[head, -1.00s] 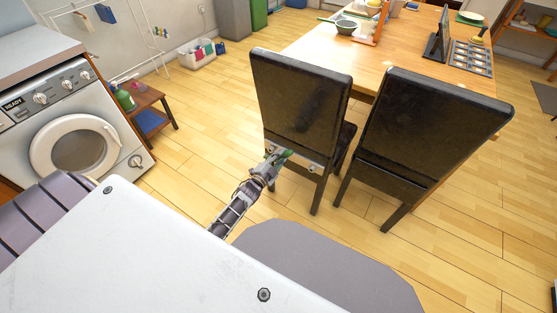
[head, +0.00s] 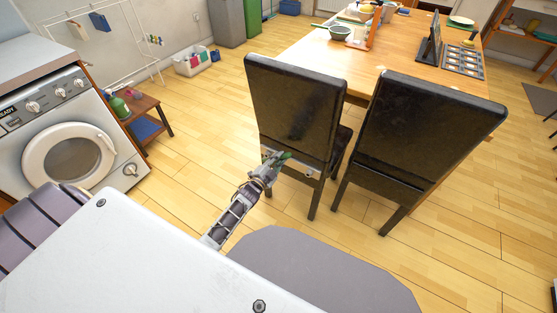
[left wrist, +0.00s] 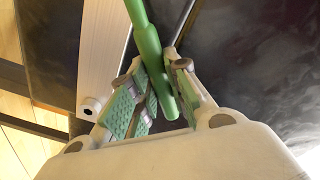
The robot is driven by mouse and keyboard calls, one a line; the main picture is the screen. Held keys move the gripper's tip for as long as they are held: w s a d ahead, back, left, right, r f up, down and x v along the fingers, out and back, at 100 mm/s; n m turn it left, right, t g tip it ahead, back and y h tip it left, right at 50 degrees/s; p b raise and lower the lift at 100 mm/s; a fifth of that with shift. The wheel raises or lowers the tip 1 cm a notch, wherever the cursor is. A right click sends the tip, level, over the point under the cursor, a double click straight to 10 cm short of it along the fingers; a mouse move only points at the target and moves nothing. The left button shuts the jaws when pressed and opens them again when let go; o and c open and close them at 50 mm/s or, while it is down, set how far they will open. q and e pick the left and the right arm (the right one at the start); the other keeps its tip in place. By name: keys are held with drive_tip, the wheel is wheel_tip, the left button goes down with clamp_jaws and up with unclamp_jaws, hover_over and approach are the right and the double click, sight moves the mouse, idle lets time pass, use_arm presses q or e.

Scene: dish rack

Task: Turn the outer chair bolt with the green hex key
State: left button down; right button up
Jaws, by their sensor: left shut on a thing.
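The left black chair (head: 290,105) stands with its back toward me. A pale strip (head: 309,170) with small fittings runs along the lower edge of its backrest; it also shows in the left wrist view (left wrist: 98,50), with a round bolt-like end (left wrist: 89,107). My left gripper (head: 275,160) is at this strip, shut on the green hex key (head: 285,156). My right gripper is not in view.
A second black chair (head: 425,140) stands close on the right. A wooden table (head: 310,50) with dishes is behind both chairs. A washing machine (head: 70,140) and a small side table (head: 140,104) are at the left. The floor between them and the chairs is clear.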

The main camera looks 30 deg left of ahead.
use_arm(q)
drive_tip(key=shift+w, duration=0.35)
idle(0.8)
drive_tip(key=shift+w, duration=0.1)
drive_tip(key=shift+w+d+b, duration=0.1)
drive_tip(key=shift+w+b, duration=0.25)
drive_tip(key=shift+w, duration=0.3)
idle(0.8)
drive_tip(key=c, duration=1.3)
unclamp_jaws()
drive_tip(key=c, duration=0.4)
